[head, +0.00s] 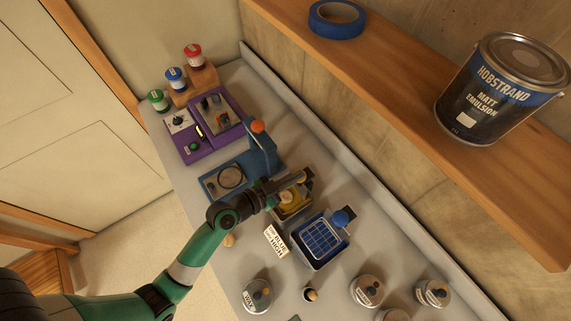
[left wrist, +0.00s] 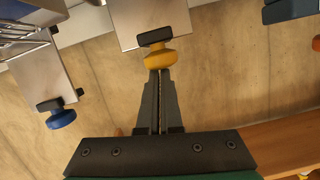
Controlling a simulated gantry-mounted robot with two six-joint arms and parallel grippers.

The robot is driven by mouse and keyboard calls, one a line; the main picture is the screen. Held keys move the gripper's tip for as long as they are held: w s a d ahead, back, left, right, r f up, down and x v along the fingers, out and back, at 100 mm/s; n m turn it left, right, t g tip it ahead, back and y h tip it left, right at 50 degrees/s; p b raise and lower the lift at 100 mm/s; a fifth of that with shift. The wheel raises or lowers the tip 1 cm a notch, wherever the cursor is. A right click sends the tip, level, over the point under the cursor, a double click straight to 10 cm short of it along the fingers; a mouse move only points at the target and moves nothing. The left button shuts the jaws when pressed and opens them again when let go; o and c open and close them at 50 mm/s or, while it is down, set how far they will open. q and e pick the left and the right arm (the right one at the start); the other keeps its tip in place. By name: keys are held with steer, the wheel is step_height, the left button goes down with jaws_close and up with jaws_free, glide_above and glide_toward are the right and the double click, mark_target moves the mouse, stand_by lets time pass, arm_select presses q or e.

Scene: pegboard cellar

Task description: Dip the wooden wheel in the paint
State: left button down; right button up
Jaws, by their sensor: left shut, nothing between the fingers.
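My left gripper (head: 297,179) reaches over the bench from the left, above a small container with yellow in it (head: 291,213). In the left wrist view its fingers (left wrist: 160,75) are together and empty. Their tips are at or just short of a yellow knob (left wrist: 160,57) beside a metal plate (left wrist: 140,20); contact is unclear. A blue tray with a wire basket (head: 322,240) stands beside the yellow container, with a blue knob (head: 343,216). That knob also shows in the left wrist view (left wrist: 62,120). I cannot make out the wooden wheel. My right gripper is not in view.
Several lidded jars (head: 368,290) stand at the near end. A printed card (head: 276,242) lies by the blue tray. A blue fixture (head: 263,150) and purple device (head: 208,122) stand farther back. A paint can (head: 500,95) and blue tape (head: 337,20) are on the shelf (head: 400,95).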

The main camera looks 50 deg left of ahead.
arm_select(q)
step_height(320, 180, down, 4)
steer(key=shift+s+a+f+b, duration=0.1)
steer(key=shift+a+b, duration=0.05)
steer(key=shift+b, duration=0.9)
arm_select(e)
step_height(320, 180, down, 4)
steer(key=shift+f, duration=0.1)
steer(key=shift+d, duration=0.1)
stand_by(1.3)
arm_select(q)
step_height(320, 180, up, 5)
steer(key=d+p, duration=0.1)
steer(key=p, duration=0.4)
steer(key=b+v, duration=0.2)
steer(key=v, duration=0.7)
steer(key=shift+s+f+b, duration=0.25)
steer(key=shift+s+b, duration=0.05)
steer(key=shift+s, duration=0.2)
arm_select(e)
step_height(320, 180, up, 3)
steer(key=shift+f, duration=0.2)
arm_select(q)
steer(key=shift+a, duration=0.1)
